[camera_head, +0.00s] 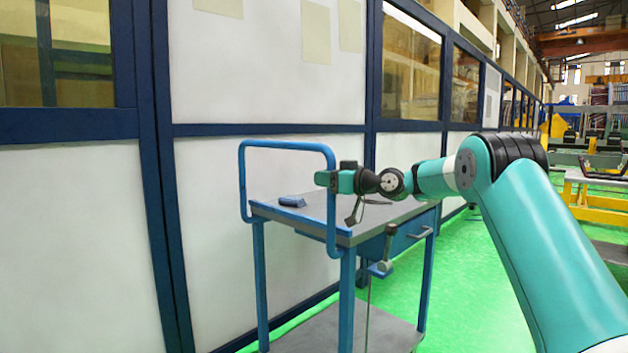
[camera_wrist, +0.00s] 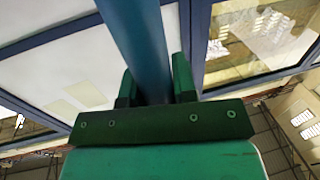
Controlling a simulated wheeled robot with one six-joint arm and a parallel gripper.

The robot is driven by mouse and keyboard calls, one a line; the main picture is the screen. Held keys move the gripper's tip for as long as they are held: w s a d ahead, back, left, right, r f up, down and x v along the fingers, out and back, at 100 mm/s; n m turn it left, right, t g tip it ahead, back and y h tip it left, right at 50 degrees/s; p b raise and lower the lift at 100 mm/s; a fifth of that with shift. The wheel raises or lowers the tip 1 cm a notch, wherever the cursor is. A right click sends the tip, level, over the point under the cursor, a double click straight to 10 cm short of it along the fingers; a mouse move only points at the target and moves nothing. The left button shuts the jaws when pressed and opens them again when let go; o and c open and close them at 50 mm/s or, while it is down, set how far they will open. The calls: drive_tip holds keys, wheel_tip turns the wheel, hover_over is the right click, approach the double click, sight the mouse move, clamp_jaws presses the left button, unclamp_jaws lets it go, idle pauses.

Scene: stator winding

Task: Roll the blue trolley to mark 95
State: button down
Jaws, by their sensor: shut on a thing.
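The blue trolley (camera_head: 344,238) stands beside the white panelled wall, with a grey top, a lower shelf and a blue tube handle (camera_head: 243,182) at its left end. My gripper (camera_head: 330,180) is at the upright of the handle nearest to me. In the wrist view the blue tube (camera_wrist: 138,50) runs between the two green fingers of my gripper (camera_wrist: 155,88), which are shut on it. Mark 95 cannot be made out in either view.
A small blue object (camera_head: 292,201) lies on the trolley top. The panelled wall (camera_head: 205,230) runs close behind the trolley. Green floor (camera_head: 455,262) is clear to its right. Yellow-framed benches (camera_head: 597,200) stand farther right.

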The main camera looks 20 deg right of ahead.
drive_tip(key=shift+w+d+r, duration=0.1)
drive_tip(key=shift+w+d, duration=0.05)
drive_tip(key=shift+d, duration=0.25)
drive_tip(key=c, duration=0.9)
unclamp_jaws()
drive_tip(key=shift+d, duration=0.1)
drive_tip(key=b+v, duration=0.1)
drive_tip(key=v, duration=1.6)
drive_tip(key=shift+d, duration=0.1)
